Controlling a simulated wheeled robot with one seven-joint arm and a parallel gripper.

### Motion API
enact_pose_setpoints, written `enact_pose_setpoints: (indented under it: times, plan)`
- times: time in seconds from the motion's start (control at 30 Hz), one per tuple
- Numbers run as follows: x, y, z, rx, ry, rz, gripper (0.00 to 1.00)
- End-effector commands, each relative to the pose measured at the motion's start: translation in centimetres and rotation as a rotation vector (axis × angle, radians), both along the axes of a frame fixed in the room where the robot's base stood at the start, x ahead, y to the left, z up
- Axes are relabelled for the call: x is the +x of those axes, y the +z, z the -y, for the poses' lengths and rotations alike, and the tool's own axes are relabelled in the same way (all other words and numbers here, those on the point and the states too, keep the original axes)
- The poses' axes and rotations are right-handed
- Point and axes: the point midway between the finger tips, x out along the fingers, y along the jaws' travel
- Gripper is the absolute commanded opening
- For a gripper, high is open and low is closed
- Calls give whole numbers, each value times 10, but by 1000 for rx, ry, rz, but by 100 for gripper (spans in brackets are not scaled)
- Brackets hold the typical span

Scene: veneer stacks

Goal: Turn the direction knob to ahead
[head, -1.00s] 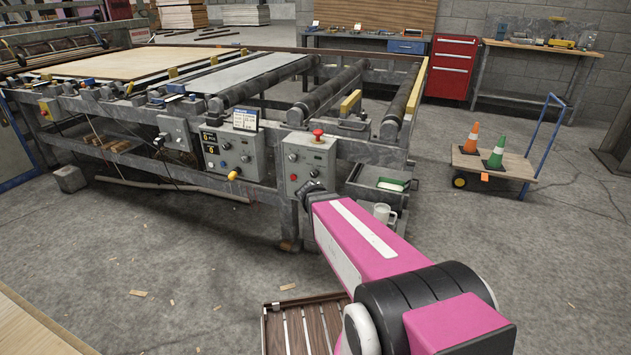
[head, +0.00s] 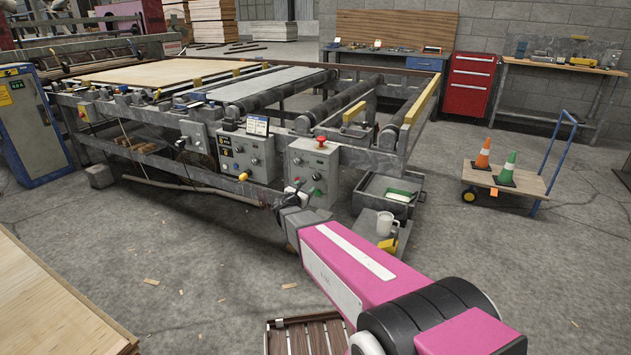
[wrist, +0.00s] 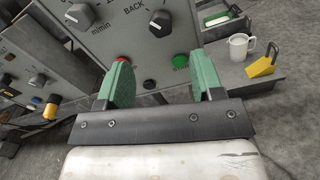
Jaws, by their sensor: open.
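A grey control panel (head: 311,165) with a red mushroom button on top stands at the near corner of the roller machine.
A white mug (wrist: 240,46) and yellow block (wrist: 262,66) lie to the right. A second control box (head: 247,155) stands left.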

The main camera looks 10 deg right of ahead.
Motion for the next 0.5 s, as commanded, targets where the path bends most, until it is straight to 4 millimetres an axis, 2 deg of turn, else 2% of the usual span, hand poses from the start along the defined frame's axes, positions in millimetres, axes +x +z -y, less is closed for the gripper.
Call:
enact_pose_setpoints:
  times: [0.3, 0.5]
  plan:
    - [48, -1, 33, 4, -4, 2, 61]
    - [68, -1, 49, 4, -3, 2, 61]
